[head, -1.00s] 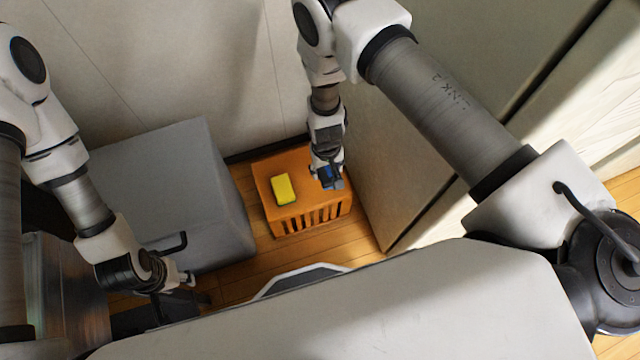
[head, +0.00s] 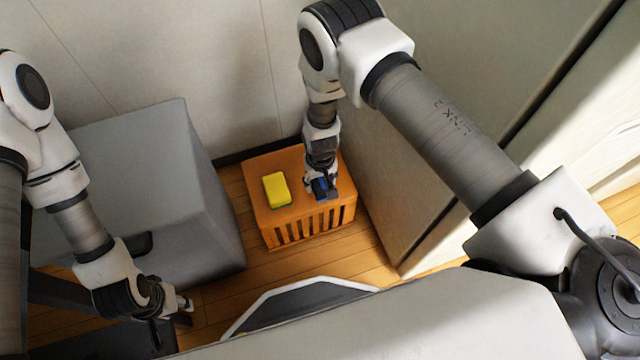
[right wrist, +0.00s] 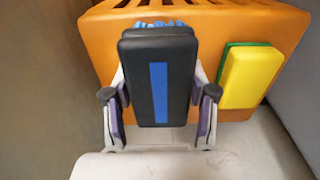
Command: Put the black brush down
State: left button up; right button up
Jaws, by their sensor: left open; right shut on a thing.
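The black brush (right wrist: 140,85) is a dark block with a blue stripe and blue bristles at its far end. My right gripper (right wrist: 160,98) is shut on it, one finger on each side. In the head view the brush (head: 322,188) is small and partly hidden by my right gripper (head: 320,178), over the right part of the orange crate's top (head: 270,218). I cannot tell whether the bristles touch the crate. My left gripper (head: 180,308) is open and empty at the lower left, away from the brush.
A yellow and green sponge (head: 276,189) lies on the crate's left part, and it also shows in the right wrist view (right wrist: 252,77). A grey box (head: 150,200) stands left of the crate. A tall pale cabinet (head: 400,180) stands close on the right. Wood floor (head: 240,287) is clear in front.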

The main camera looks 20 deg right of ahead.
jog(key=w, duration=0.2)
jog(key=w+d+b, duration=0.1)
jog(key=shift+w+f, duration=0.25)
jog(key=shift+f, duration=0.1)
jog(key=shift+w+d+f, duration=0.1)
jog(key=shift+w, duration=0.15)
notch_tip(320, 180, down, 3)
jog(key=shift+f+b, duration=0.1)
jog(key=shift+b, duration=0.8)
jog(key=shift+r, duration=0.2)
jog(key=shift+c, duration=0.5)
jog(key=shift+f, duration=0.15)
jog(key=o, duration=1.1)
pick_arm(q)
notch_tip(320, 180, down, 4)
jog(key=shift+f, duration=0.2)
